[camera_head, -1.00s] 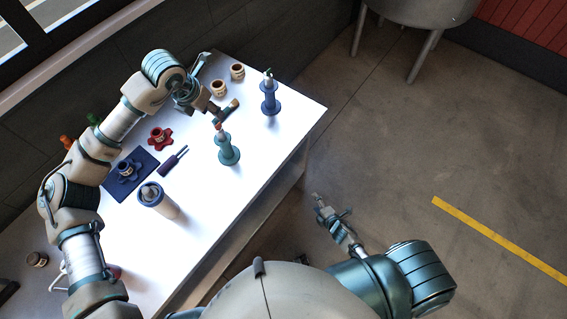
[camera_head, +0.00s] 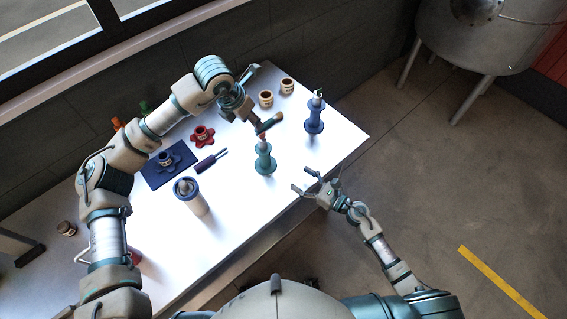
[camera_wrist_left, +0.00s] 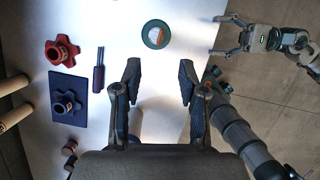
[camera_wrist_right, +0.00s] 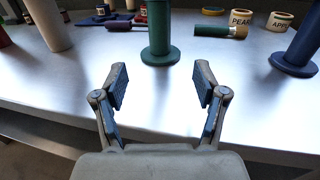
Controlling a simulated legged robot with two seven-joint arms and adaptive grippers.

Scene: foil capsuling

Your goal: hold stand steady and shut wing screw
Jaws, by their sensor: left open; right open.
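A green stand (camera_head: 264,160) with an orange-red tip stands upright on the white table. It also shows from above in the left wrist view (camera_wrist_left: 156,34) and ahead in the right wrist view (camera_wrist_right: 159,35). A similar blue stand (camera_head: 315,118) with a green tip is farther right. I cannot make out a wing screw on either stand. My left gripper (camera_head: 243,119) is open and empty above the table, left of and beyond the green stand. My right gripper (camera_head: 301,180) is open at the table's front edge, apart from the green stand, which lies ahead between its fingers (camera_wrist_right: 160,72).
A dark green handle with a brass end (camera_wrist_right: 220,31) lies behind the green stand.

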